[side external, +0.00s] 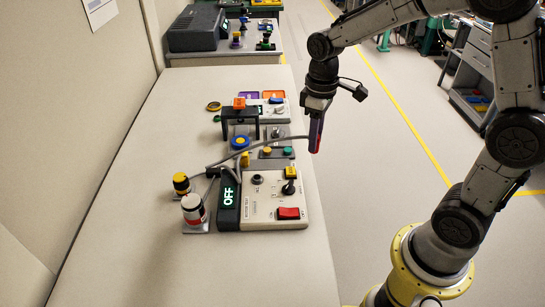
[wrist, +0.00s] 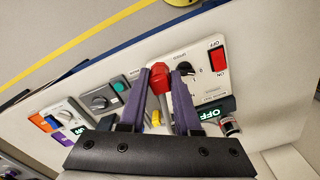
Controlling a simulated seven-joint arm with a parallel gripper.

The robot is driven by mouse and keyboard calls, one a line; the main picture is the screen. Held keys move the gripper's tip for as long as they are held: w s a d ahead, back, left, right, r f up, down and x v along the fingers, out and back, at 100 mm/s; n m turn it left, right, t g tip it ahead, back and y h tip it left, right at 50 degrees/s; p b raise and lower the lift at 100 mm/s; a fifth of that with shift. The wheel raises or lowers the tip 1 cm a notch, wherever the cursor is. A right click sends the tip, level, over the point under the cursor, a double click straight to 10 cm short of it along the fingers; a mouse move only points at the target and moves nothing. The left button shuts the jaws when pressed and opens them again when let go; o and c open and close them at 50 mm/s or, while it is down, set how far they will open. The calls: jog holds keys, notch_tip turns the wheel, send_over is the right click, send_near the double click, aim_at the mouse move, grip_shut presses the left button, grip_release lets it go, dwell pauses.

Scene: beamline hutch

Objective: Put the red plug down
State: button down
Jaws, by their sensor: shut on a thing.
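My gripper (side external: 315,145) is shut on the red plug (wrist: 157,77). In the wrist view the plug shows between the two purple fingers (wrist: 161,72). In the side view the gripper hangs beside the table's right edge, above the floor side, and the fingers mostly hide the plug. A grey cable (side external: 270,140) runs from the gripper's fingers back to the left, towards the display unit on the table.
A beige control box (side external: 262,211) with a red rocker switch (side external: 289,213) and black knob stands near the table's right edge. Beside it a display (side external: 228,197) reads OFF. Several button panels and a black frame (side external: 240,114) stand farther back. The table's left side is clear.

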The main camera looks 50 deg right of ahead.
jog(key=w+f, duration=0.2)
jog(key=w, duration=0.1)
jog(key=w+f, duration=0.3)
jog(key=w, duration=0.1)
jog(key=w+f, duration=0.2)
jog(key=w, duration=0.1)
jog(key=shift+w+d+f, duration=0.2)
jog(key=shift+d+f, duration=0.1)
jog(key=shift+d, duration=0.05)
jog(key=shift+w+f, duration=0.55)
jog(key=shift+f, duration=1.6)
jog(key=shift+f, duration=0.1)
jog(key=c, duration=0.6)
grip_release()
notch_tip(320, 180, up, 12)
jog(key=shift+r, duration=0.25)
